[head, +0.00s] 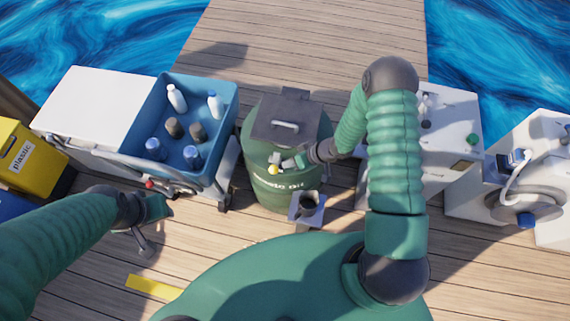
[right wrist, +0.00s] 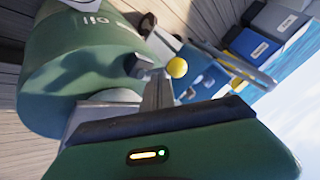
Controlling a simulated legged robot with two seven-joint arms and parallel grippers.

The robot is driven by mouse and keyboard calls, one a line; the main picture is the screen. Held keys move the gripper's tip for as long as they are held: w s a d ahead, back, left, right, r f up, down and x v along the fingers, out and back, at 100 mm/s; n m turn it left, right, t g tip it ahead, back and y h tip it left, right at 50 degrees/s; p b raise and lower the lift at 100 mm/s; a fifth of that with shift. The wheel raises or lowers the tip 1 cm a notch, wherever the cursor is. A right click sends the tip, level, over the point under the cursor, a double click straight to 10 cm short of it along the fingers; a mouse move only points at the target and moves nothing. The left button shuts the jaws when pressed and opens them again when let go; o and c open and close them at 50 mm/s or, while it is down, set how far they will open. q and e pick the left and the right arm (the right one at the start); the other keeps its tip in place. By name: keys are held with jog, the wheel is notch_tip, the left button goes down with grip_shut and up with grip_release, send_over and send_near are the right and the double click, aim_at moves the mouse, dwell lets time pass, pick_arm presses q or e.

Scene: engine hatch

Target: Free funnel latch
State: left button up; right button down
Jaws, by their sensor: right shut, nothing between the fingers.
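The green waste-oil barrel (head: 272,192) stands at the middle, with a dark square lid (head: 287,122) and a light handle on top. A small yellow ball knob (head: 273,170), likely the latch's end, shows at its front below the lid. It also shows in the right wrist view (right wrist: 177,68), just beyond the fingers. My right gripper (head: 284,163) is shut and empty, close beside the knob; I cannot tell whether it touches. Its fingers show in the right wrist view (right wrist: 156,88). My left gripper (head: 146,243) is low at the left, away from the barrel; its jaws are unclear.
A blue bin (head: 213,128) with several bottles and cans stands left of the barrel. A grey open square spout (head: 307,207) sits at the barrel's front. White units (head: 455,120) stand to the right. A yellow plastic bin (head: 18,150) is far left. Plank deck is clear behind.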

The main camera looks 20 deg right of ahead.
jog(key=shift+a+f, duration=0.3)
jog(key=shift+a, duration=0.45)
